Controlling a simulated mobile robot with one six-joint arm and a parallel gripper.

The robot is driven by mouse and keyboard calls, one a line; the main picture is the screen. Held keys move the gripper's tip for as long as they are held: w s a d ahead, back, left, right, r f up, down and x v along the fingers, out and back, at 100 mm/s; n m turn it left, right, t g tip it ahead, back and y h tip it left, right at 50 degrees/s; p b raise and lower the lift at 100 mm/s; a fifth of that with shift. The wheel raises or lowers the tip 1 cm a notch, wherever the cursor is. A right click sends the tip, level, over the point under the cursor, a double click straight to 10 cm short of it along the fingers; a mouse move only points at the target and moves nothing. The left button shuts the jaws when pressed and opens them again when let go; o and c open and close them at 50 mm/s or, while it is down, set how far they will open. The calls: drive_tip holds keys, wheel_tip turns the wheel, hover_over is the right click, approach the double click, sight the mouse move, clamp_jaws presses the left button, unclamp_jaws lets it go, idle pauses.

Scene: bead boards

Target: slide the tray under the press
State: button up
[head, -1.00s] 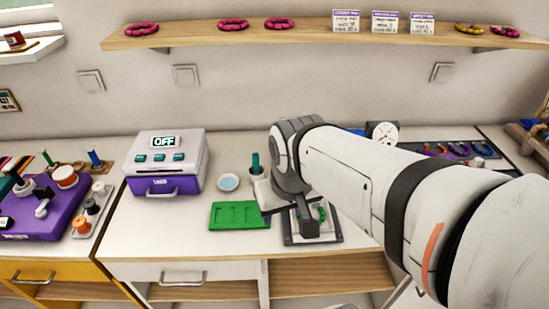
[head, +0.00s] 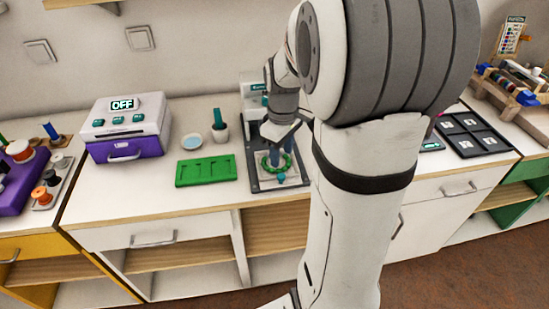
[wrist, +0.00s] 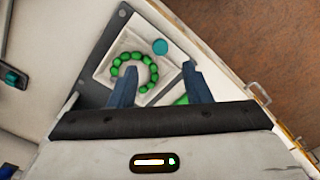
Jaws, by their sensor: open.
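The press (head: 252,88) is a white machine with a dark grey base plate (head: 258,186) reaching forward. A small pale tray (head: 292,181) with a teal knob (head: 281,178) at its front lies on that plate, in front of the press body. It carries a ring of green beads (head: 267,167). My gripper (head: 280,150) is open and empty above the tray, fingers pointing down. In the wrist view the tray (wrist: 103,66), bead ring (wrist: 126,85) and knob (wrist: 160,46) lie beyond the open fingers (wrist: 160,70). My arm hides part of the press.
A green board (head: 205,170) lies left of the press plate. A dark compartment tray (head: 470,133) lies at right.

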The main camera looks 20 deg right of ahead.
sight(281, 176)
wheel_tip(281, 176, down, 8)
drive_tip(key=shift+s+r+b, duration=0.15)
drive_tip(key=shift+b, duration=0.15)
drive_tip(key=shift+c, duration=0.2)
clamp_jaws()
idle(0.3)
drive_tip(key=shift+a, duration=0.1)
